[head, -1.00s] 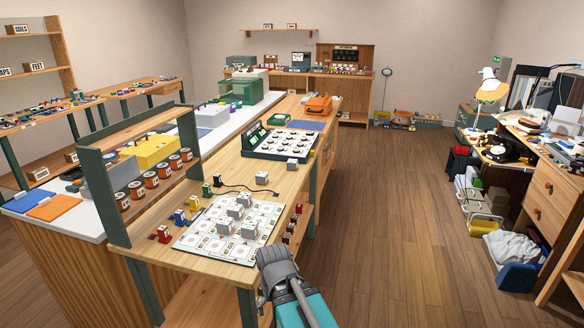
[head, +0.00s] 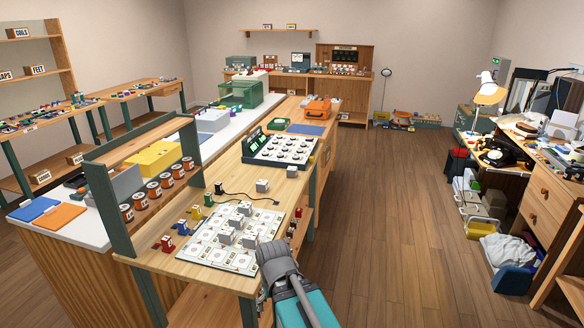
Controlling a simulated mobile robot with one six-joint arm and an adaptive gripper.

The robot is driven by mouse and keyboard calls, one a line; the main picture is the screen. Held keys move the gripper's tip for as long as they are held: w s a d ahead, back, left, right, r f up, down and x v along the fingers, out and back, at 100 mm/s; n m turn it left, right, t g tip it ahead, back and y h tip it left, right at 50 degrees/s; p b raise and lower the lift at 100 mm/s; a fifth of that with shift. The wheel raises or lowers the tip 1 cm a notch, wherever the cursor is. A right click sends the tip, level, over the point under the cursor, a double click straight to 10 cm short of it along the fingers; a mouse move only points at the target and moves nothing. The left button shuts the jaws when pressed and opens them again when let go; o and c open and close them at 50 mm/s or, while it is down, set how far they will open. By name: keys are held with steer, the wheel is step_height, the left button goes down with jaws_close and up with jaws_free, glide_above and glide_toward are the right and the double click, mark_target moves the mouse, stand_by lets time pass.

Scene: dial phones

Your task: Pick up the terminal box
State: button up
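Small pale grey boxes stand on the bench, and I cannot tell which of them is the terminal box. Several grey boxes (head: 236,221) sit on a white printed board (head: 206,251) at the bench's near end. One more grey box (head: 262,186) stands on bare wood behind the board, and another (head: 292,171) is beside the dial panel. My gripper (head: 273,257) is at the bottom middle, seen from behind, just right of the board's near corner in the picture. Its fingertips are hidden, so its opening and contents do not show.
The wooden bench (head: 222,176) carries a dial panel (head: 283,151), a black cable (head: 245,194) and small coloured blocks (head: 182,227). Orange spools (head: 153,190) line its left side. Open wooden floor (head: 385,220) lies right of the bench, up to a cluttered desk (head: 545,205).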

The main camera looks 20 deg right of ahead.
step_height(320, 180, up, 7)
steer(key=p, duration=0.5)
steer(key=shift+p, duration=0.35)
